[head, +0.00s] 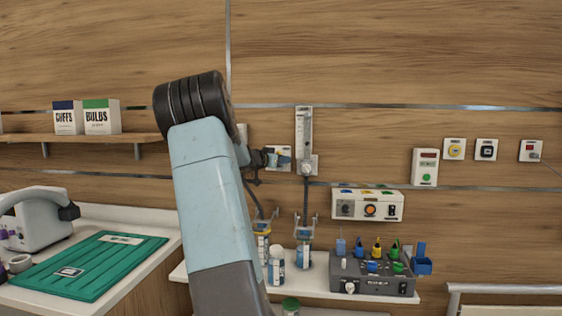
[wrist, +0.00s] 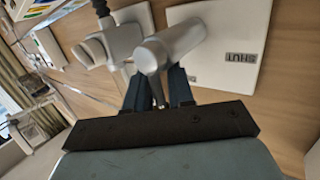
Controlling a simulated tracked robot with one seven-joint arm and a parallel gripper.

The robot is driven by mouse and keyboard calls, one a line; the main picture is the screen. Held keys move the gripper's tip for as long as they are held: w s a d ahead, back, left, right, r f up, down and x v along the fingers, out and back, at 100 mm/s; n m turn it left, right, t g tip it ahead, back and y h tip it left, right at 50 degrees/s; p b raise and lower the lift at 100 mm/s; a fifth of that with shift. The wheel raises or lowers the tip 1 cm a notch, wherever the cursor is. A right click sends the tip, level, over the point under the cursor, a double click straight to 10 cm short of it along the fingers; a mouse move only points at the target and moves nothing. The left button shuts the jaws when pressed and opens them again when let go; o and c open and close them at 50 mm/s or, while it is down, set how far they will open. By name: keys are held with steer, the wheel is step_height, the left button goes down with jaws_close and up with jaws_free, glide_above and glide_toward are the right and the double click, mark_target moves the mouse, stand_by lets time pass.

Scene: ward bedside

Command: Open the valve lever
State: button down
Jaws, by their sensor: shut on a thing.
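The valve lever (wrist: 172,48) is a silver-grey rounded bar in the wrist view, in front of a white wall plate (wrist: 222,78) marked SHUT, which reads upside down there. My gripper (wrist: 158,88) has its two dark fingers closed on the lever, one on each side. In the head view my gripper (head: 262,158) is at the wall plate (head: 280,150), just right of my arm. The lever is too small and covered to make out there. A grey valve body (wrist: 120,42) with a dark hose fitting is beside the lever in the wrist view.
A flowmeter (head: 304,130) is on the wall close right of my gripper. Below, a shelf holds bottles (head: 276,268) and a dark device (head: 372,278) with coloured plugs. A green tray (head: 90,262) lies on the left counter. The wall above is bare.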

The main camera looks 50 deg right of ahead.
steer(key=shift+r, duration=0.25)
steer(key=c, duration=1.2)
jaws_free()
steer(key=shift+o, duration=1.1)
steer(key=shift+f, duration=0.1)
steer(key=a+r, duration=0.1)
steer(key=a, duration=1.2)
steer(key=shift+w+a+r, duration=0.2)
steer(key=shift+a, duration=0.15)
